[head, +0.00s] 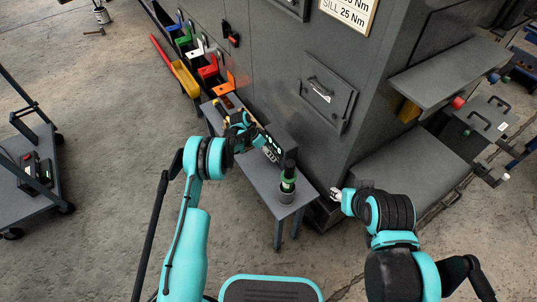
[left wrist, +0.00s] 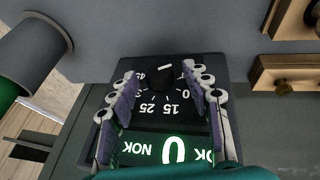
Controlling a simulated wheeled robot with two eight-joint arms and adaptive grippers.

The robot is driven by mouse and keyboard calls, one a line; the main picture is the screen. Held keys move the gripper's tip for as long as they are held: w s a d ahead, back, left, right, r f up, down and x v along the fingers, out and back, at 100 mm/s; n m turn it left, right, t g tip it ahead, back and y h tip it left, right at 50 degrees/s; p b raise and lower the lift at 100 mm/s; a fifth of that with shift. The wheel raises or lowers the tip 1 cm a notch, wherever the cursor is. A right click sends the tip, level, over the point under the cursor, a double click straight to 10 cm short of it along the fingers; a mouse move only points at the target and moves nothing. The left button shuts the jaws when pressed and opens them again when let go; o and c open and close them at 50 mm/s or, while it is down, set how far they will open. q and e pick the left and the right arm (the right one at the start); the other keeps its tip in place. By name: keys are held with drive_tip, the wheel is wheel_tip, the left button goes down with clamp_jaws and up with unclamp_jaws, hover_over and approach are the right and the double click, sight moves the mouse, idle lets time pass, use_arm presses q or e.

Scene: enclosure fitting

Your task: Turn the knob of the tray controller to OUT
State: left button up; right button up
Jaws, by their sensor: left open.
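The controller (left wrist: 158,120) is a black box with a lit green 0 and the words NOK and OK. It also shows in the head view with green digits (head: 271,147) on a grey bench. Its dark round knob (left wrist: 160,80) has a white pointer line; 15, 25 and 45 are printed around it. I cannot read OUT on it. My left gripper (left wrist: 165,86) is open over the controller face, one finger on each side of the knob; contact cannot be told. In the head view its arm covers part of the box. My right gripper (head: 336,194) is near the cabinet base.
A green and black tool (head: 288,180) stands in a grey cup (head: 286,196) at the bench's near end. Coloured brackets (head: 207,70) line the rack at upper left. The grey cabinet (head: 285,60) rises behind the bench. A cart (head: 40,175) stands left; the floor between is clear.

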use_arm(q)
drive_tip(key=v, duration=1.1)
drive_tip(key=shift+r, duration=0.25)
drive_tip(key=shift+a+r, duration=0.1)
drive_tip(key=s+a+r+n+t+y, duration=0.1)
drive_tip(key=s+r+n, duration=0.1)
drive_tip(key=s+r, duration=0.35)
drive_tip(key=s+a+r+n+t+y, duration=0.1)
drive_tip(key=s+r, duration=0.2)
drive_tip(key=r, duration=0.6)
drive_tip(key=s+a+r+n+t, duration=0.15)
drive_tip(key=s+r, duration=0.25)
drive_tip(key=r, duration=0.4)
drive_tip(key=s+a+r+n+t+y, duration=0.1)
drive_tip(key=s+a+n, duration=0.1)
drive_tip(key=s, duration=1)
drive_tip(key=s+a+n+t+y, duration=0.2)
drive_tip(key=s+n, duration=0.1)
drive_tip(key=s, duration=0.9)
drive_tip(key=shift+a+r+n, duration=0.35)
drive_tip(key=shift+a+r, duration=0.05)
